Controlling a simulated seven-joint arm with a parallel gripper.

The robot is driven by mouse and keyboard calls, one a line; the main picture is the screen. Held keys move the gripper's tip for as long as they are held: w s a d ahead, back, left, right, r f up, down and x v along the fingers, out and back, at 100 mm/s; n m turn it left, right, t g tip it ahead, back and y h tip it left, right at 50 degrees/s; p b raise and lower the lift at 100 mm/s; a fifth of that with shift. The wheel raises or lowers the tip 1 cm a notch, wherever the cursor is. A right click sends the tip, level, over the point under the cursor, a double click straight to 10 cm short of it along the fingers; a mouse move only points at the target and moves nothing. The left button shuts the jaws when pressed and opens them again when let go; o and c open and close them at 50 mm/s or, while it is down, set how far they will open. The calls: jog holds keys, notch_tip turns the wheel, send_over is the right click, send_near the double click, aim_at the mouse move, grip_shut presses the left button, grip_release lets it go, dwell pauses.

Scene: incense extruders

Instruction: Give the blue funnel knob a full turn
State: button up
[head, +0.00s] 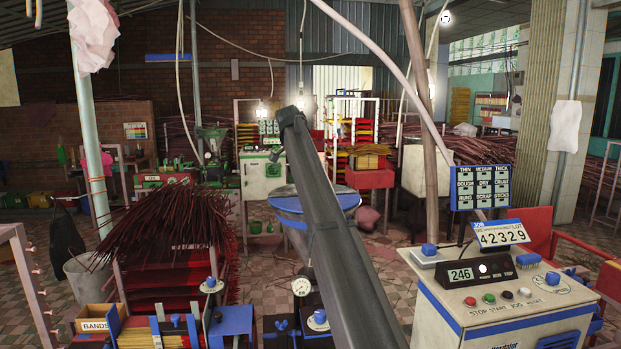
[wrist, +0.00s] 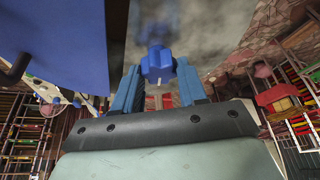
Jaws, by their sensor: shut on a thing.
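The blue funnel knob (wrist: 158,62) is a lobed blue knob at the upper middle of the wrist view. My gripper (wrist: 158,76) has its two blue fingers on either side of the knob, shut on it. A grey, blurred surface lies behind the knob. In the head view a funnel with a blue rim (head: 349,199) stands behind my dark arm, which crosses the middle of the picture. The knob and my fingers cannot be made out in the head view. How far the knob is turned cannot be told.
A large blue panel (wrist: 75,40) is close at the left of the wrist view. In the head view, a control console (head: 505,300) stands at the right. A rack of dark red incense sticks (head: 165,225) stands at the left. Tiled floor shows between them.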

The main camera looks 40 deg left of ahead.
jog(key=shift+m, duration=0.7)
jog(key=shift+h, duration=0.3)
jog(key=o, duration=1.1)
jog(key=shift+c, duration=0.2)
jog(key=shift+s+a+r, duration=0.1)
jog(key=shift+r, duration=0.15)
jog(key=s+a, duration=0.2)
jog(key=s, duration=0.1)
jog(key=s+a, duration=0.1)
jog(key=s, duration=0.3)
jog(key=s+a, duration=0.2)
jog(key=s, duration=0.2)
jog(key=shift+a+r, duration=0.3)
